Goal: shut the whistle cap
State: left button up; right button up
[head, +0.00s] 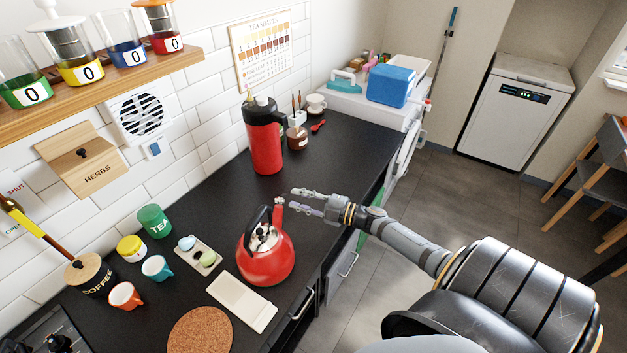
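A red kettle (265,262) with a black handle stands on the dark counter, its spout pointing away from me. The whistle cap (279,201) is a small piece at the tip of the spout; it is too small to tell how far open it is. My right gripper (291,200) reaches in from the right, just right of the spout tip. Its two fingers are apart with a gap between them, and nothing shows in it. I cannot tell whether a finger touches the cap. My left gripper is not in view.
A tall red flask (264,140) stands behind the kettle. A white slab (242,302), a cork mat (201,331), a tray with small items (198,254), cups and tins stand to the left. The counter's front edge runs close to the kettle's right.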

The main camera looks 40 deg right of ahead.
jog(key=v, duration=0.7)
jog(key=shift+a, duration=0.1)
